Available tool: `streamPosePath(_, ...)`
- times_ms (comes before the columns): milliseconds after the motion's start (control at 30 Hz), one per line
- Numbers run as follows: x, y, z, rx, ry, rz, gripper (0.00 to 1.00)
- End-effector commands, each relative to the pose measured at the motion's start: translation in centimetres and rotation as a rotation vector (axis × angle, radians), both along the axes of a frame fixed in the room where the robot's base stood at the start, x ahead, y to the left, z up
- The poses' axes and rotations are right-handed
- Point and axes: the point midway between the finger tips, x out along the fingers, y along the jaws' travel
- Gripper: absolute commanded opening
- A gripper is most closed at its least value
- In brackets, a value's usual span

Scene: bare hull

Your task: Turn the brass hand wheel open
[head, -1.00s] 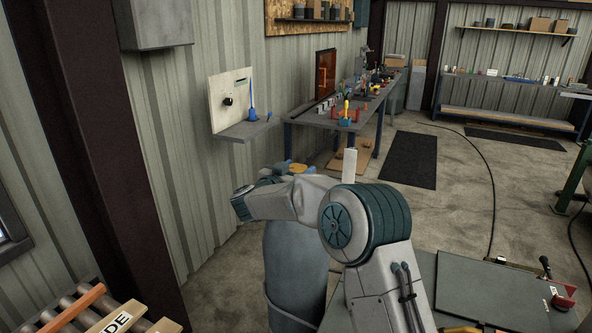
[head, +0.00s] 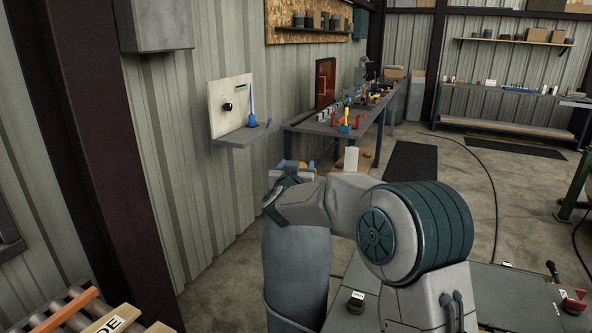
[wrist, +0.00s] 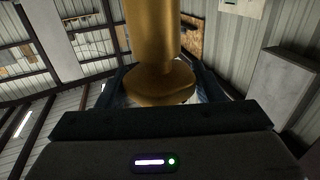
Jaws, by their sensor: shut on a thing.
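A brass-coloured part (wrist: 153,50), rounded at its near end, fills the top middle of the wrist view. It appears to belong to the brass hand wheel; its full shape does not show. My gripper (wrist: 160,92) is shut on it, with a dark finger on each side. In the head view a small yellow and blue patch (head: 309,165) shows behind my wrist, above a grey upright cylinder (head: 296,262). My arm hides most of the wheel and the fingertips there.
A small wall shelf (head: 245,137) with a pale panel stands behind on the left. A workbench (head: 318,127) with many small items runs along the wall. Open concrete floor lies right of the bench.

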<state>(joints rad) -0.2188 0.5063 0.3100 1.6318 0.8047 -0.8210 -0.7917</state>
Motion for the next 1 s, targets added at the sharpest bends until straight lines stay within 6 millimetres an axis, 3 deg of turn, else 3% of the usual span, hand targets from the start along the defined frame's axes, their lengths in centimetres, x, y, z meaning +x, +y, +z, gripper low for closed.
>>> streamPosePath(67, 0.0, 0.1, 0.1, 0.000, -0.001, 0.001, 0.38)
streamPosePath(100, 0.0, 0.1, 0.1, 0.000, -0.001, 0.001, 0.69)
streamPosePath(167, 0.0, 0.1, 0.1, 0.000, -0.001, 0.001, 0.83)
streamPosePath(567, -0.7, 0.1, 0.0, 0.000, -0.001, 0.000, 0.83)
streamPosePath(767, -3.6, 0.3, -0.1, 0.000, -0.002, 0.001, 0.83)
streamPosePath(1000, -8.5, 0.7, -0.1, -0.001, -0.003, 0.002, 0.83)
